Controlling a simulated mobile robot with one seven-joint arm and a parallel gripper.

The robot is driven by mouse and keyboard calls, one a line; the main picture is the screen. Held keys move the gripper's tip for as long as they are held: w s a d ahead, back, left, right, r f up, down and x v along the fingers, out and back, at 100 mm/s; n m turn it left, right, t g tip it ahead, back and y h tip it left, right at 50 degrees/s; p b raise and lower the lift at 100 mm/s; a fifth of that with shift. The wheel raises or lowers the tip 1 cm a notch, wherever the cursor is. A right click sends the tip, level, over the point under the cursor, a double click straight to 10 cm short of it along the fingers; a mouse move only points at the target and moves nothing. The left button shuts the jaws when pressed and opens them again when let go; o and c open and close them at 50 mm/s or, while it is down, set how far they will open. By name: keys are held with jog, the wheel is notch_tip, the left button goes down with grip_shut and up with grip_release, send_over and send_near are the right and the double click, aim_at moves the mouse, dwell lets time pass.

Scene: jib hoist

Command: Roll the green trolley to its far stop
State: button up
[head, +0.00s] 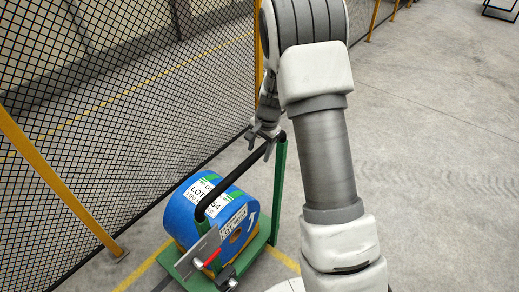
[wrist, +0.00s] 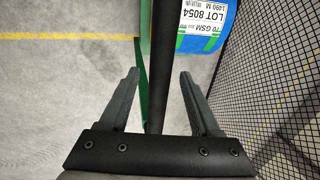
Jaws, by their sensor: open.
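The green trolley (head: 279,190) stands on the floor at the lower middle of the head view. It has a low green deck, upright posts and a black push bar (head: 236,172) across the top. It carries a blue roll (head: 178,212) with white lot labels. My gripper (head: 265,135) is open at the bar's far end, near the top of the green post. In the wrist view the black bar (wrist: 159,45) runs between my two spread fingers (wrist: 159,72), with a gap on each side. I cannot tell how deep the bar sits between them. The far stop is not identifiable.
A black mesh fence (head: 130,90) with yellow posts (head: 60,185) runs along the left, close to the trolley. A small plate with a red lever (head: 207,260) is at the trolley's near end. Open concrete floor (head: 430,130) lies to the right.

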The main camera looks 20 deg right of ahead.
notch_tip(320, 180, up, 17)
jog(key=s+d+b, duration=0.1)
jog(key=s+d, duration=0.1)
jog(key=shift+s, duration=0.4)
jog(key=s+a+r+n+t, duration=0.1)
jog(key=s+a+r+n, duration=0.2)
jog(key=s, duration=0.4)
jog(key=s+a+r+n+t, duration=0.1)
jog(key=s+r+n, duration=0.1)
jog(key=s+r, duration=0.4)
jog(key=s+a+f+n+t+h+b, duration=0.1)
jog(key=s+n, duration=0.4)
jog(key=s, duration=0.8)
jog(key=shift+s+a+f+n+t, duration=0.25)
jog(key=shift+a+f+n+t, duration=0.2)
jog(key=shift+f, duration=0.3)
jog(key=shift+a, duration=0.1)
